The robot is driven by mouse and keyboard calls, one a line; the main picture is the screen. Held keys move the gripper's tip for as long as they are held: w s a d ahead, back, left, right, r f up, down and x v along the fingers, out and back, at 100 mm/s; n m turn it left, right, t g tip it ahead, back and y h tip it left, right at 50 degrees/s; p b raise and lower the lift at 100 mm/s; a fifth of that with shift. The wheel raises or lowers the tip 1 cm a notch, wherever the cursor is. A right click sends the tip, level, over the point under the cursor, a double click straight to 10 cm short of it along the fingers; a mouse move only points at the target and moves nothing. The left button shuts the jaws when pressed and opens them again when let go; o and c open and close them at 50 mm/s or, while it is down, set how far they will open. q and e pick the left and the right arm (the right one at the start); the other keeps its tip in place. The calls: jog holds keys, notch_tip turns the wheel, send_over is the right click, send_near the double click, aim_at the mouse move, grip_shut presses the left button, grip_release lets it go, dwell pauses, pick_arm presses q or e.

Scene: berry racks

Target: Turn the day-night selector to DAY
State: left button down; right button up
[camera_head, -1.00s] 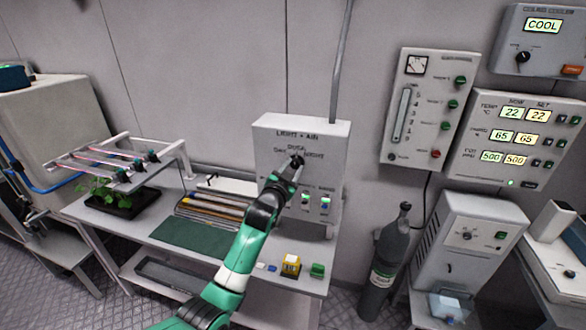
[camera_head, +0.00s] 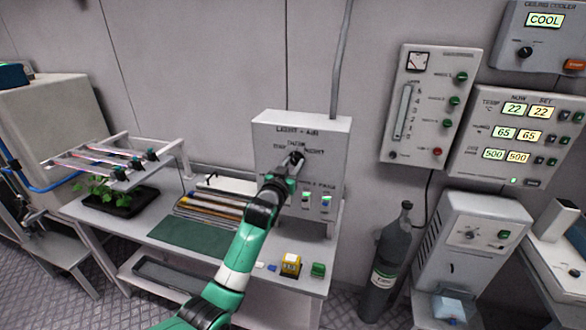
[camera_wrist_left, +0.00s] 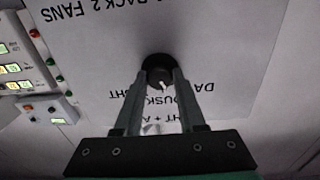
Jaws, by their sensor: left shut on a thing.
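The day-night selector is a round black knob (camera_head: 297,157) on the front of the grey light and air box (camera_head: 270,140). The words DAY, DUSK and NIGHT are printed in an arc above it. My left gripper (camera_head: 292,168) is at the knob, its fingers shut on its two sides. In the left wrist view, which is upside down, the knob (camera_wrist_left: 157,66) sits between the fingertips of the left gripper (camera_wrist_left: 160,82). A small white mark on the knob points toward the label side, roughly at DUSK; the fingers partly cover the labels. My right gripper is out of view.
Two small switches (camera_head: 305,200) sit below the knob. The bench holds a green mat (camera_head: 190,233), tubes, a yellow block (camera_head: 290,265) and a green block (camera_head: 318,270). A plant tray (camera_head: 120,207) is at left; a gas cylinder (camera_head: 385,262) stands right of the bench.

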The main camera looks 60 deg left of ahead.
pick_arm(q)
jog(key=n+b, duration=0.2)
jog(key=n, duration=0.3)
jog(key=shift+f, duration=0.1)
dwell(0.3)
jog(key=c, duration=0.5)
grip_release()
jog(key=p+v, duration=0.1)
jog(key=v, duration=1)
jog(key=shift+s+d, duration=0.15)
jog(key=shift+d, duration=0.05)
